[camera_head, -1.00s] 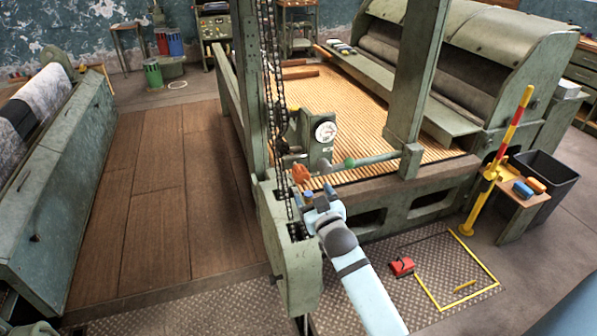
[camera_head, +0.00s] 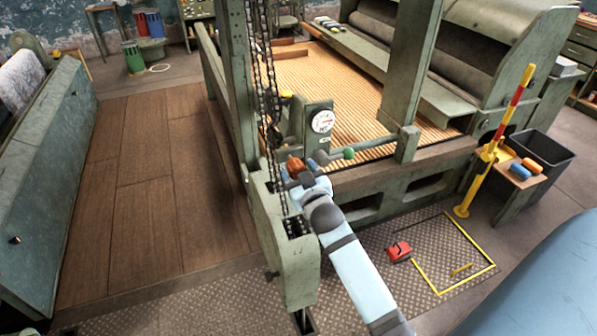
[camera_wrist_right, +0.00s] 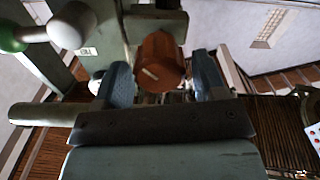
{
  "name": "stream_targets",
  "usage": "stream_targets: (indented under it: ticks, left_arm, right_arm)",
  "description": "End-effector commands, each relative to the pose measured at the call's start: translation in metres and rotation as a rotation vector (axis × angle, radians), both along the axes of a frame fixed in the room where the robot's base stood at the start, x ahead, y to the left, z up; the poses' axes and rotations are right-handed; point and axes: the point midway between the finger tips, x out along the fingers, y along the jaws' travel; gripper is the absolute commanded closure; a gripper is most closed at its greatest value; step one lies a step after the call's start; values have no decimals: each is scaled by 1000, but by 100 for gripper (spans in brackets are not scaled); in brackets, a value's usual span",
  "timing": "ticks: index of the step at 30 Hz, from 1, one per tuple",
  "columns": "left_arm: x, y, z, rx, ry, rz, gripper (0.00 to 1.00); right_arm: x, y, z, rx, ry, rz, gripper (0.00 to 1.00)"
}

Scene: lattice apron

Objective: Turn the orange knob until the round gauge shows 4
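The orange knob (camera_head: 295,164) sits on the green machine frame, left of and below the round gauge (camera_head: 322,121). The gauge has a white face with a reddish mark; its reading is too small to tell. My right gripper (camera_head: 299,171) is at the knob. In the right wrist view the knob (camera_wrist_right: 158,62) shows a pale line on its face. It lies between the two blue fingers of my right gripper (camera_wrist_right: 161,72), which stand apart with a gap on each side of it. My left gripper is not in view.
A bar with a green ball (camera_head: 348,153) is just right of the knob; it also shows in the wrist view (camera_wrist_right: 12,38). Chains (camera_head: 268,100) hang close on the left. A red pedal (camera_head: 399,251) and a yellow post (camera_head: 463,208) stand right of my arm.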

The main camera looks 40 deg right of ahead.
Motion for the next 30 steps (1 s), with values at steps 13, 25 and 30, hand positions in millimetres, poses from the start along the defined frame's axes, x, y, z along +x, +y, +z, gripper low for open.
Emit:
stream_targets:
  ticks: [13,25,30]
  left_arm:
    - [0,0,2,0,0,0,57]
    - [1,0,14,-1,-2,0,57]
    - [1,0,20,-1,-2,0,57]
  right_arm:
    - [0,0,0,-20,5,0,74]
    - [1,0,2,-256,63,-1,74]
    - [1,0,2,-413,100,-1,74]
